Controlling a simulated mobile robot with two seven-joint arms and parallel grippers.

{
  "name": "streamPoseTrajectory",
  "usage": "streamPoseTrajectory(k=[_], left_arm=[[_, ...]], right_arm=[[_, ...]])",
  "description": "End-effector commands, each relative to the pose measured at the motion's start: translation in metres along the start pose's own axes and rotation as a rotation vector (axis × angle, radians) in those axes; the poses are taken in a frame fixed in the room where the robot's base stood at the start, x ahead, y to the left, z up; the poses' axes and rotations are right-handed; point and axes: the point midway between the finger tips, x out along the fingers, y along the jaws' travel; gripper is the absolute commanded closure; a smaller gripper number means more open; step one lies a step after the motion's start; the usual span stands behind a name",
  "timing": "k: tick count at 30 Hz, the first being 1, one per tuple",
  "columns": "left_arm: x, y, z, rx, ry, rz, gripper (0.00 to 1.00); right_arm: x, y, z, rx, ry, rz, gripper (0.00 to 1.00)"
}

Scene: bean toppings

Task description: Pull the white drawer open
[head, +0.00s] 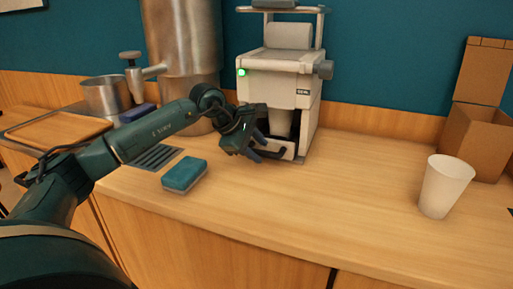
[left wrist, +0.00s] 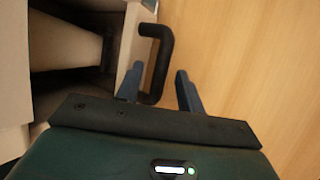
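The white drawer (head: 289,153) is at the base of the white machine (head: 280,90) in the head view, with a black bar handle. In the left wrist view the drawer front (left wrist: 128,48) and the black handle (left wrist: 159,62) show up close. My left gripper (head: 262,148) is at the handle, in front of the machine. In the left wrist view its blue fingers (left wrist: 159,88) are apart, with the handle between them. A gap shows between the handle and the right-hand finger. My gripper partly hides the drawer in the head view. My right gripper is not in view.
A blue-green sponge (head: 184,175) lies on the wooden counter left of my gripper. A white cup (head: 445,186) and a cardboard box (head: 474,140) stand at the right. A pot (head: 105,96) and a wooden tray (head: 58,131) are at the left. The counter between machine and cup is clear.

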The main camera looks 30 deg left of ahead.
Motion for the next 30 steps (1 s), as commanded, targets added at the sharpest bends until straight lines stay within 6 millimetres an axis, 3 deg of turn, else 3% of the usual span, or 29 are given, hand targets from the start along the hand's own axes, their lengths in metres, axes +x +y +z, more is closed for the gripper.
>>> streamPoseTrajectory(k=[3, 17, 30], left_arm=[[0.0000, -0.0002, -0.0001, 0.000, 0.000, -0.001, 0.63], [-0.0004, -0.0002, -0.0001, 0.000, 0.000, -0.001, 1.00], [-0.0005, -0.0001, -0.0002, 0.000, 0.000, -0.001, 1.00]], right_arm=[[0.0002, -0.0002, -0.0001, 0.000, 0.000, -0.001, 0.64], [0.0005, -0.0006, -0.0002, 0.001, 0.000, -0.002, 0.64], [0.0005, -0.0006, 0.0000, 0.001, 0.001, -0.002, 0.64]])
